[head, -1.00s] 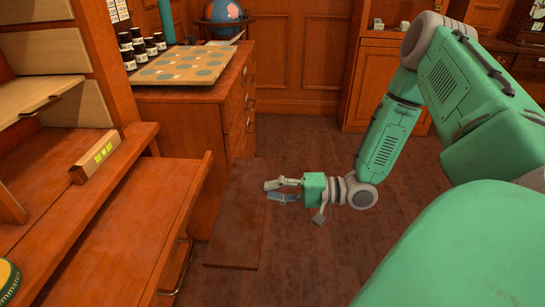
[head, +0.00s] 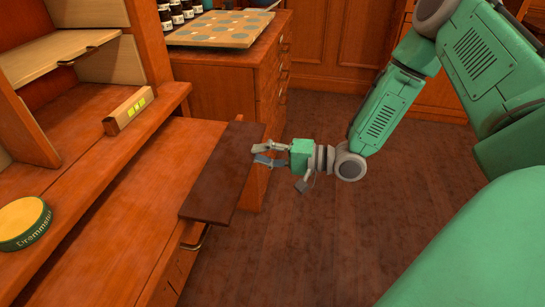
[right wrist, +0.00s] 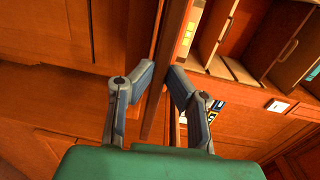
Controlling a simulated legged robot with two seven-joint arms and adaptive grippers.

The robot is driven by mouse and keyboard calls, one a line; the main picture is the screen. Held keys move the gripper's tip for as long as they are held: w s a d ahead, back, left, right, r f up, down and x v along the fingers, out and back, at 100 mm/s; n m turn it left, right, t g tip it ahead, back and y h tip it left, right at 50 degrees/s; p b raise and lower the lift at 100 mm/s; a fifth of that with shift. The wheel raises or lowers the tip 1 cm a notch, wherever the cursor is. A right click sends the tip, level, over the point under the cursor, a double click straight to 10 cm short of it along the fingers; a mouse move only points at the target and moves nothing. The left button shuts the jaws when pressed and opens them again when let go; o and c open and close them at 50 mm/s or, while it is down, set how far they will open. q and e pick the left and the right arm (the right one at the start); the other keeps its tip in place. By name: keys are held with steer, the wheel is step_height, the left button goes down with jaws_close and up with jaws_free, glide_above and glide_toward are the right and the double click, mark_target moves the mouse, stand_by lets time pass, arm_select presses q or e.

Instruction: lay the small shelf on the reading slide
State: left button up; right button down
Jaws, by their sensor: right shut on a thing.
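The small shelf (head: 223,178) is a flat dark brown board. In the head view it overlaps the right edge of the reading slide (head: 125,205), the orange-brown wooden leaf drawn out from the desk. I cannot tell whether it touches the slide or hangs above it. My right gripper (head: 258,154) is shut on the board's right long edge. In the right wrist view the board shows edge-on as a narrow strip (right wrist: 154,118) between the fingertips (right wrist: 160,82). My left gripper is not in view.
A round green-and-yellow tin (head: 24,222) and a small box with yellow-green squares (head: 128,110) sit on the desk ledge at left. A chest of drawers (head: 222,92) behind bears a dotted board (head: 222,29) and several dark jars. The floor at right is clear.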

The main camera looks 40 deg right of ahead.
mark_target(239, 153)
steer(key=shift+r+b+x, duration=0.2)
steer(key=shift+b+x, duration=0.45)
steer(key=shift+x, duration=2.2)
steer(key=shift+f+b, duration=0.3)
steer(key=shift+f, duration=0.15)
steer(key=c, duration=0.5)
jaws_free()
steer(key=shift+p+v, duration=0.9)
steer(key=shift+v, duration=0.75)
steer(key=p+v, duration=0.1)
steer(key=v, duration=0.1)
steer(key=p+v, duration=0.1)
steer(key=v, duration=0.2)
steer(key=p+v, duration=0.1)
steer(key=v, duration=0.1)
steer(key=shift+s+d+f, duration=0.25)
steer(key=shift+s+f, duration=0.05)
steer(key=shift+f, duration=0.05)
